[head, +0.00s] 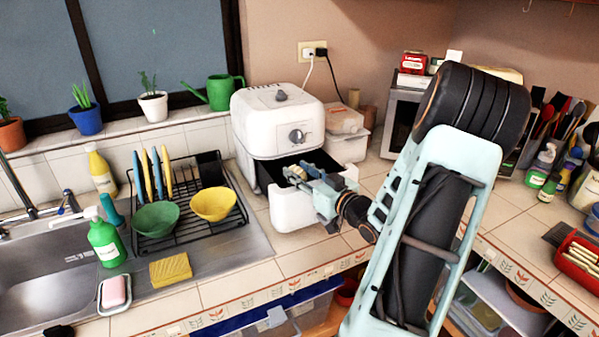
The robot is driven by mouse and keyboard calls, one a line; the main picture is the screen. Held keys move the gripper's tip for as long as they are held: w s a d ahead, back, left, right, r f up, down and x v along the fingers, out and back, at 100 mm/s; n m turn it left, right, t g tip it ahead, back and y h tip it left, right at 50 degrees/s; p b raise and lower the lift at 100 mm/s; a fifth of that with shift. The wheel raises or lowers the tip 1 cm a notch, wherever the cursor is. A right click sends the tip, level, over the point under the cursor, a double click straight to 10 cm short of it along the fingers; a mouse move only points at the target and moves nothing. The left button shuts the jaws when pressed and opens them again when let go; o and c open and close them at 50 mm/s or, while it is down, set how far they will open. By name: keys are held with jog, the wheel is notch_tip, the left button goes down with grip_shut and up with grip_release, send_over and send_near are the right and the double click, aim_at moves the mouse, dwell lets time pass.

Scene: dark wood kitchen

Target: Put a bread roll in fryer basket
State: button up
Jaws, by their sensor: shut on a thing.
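The white air fryer (278,122) stands on the counter below the wall socket, with its front dial facing me. Its fryer basket (302,210) is pulled out at the front and open at the top, with a dark inside. My gripper (297,174) is over the basket opening, reaching in from the right. It is shut on a small tan thing, which looks like the bread roll (295,173). The fingers hide most of the roll. I cannot tell whether the roll touches the basket.
A dish rack (185,225) with a green bowl (157,219) and a yellow bowl (213,204) stands left of the basket. A lidded container (346,148) is close on the right. A red tray (580,262) with several pale items lies far right.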

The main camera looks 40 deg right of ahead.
jog(key=shift+f, duration=0.4)
jog(key=o, duration=1.5)
jog(key=shift+r, duration=0.1)
jog(key=shift+r, duration=0.25)
jog(key=s, duration=0.8)
jog(key=s+r, duration=0.1)
jog(key=s, duration=0.3)
jog(key=shift+a+r, duration=0.1)
jog(key=shift+a, duration=0.25)
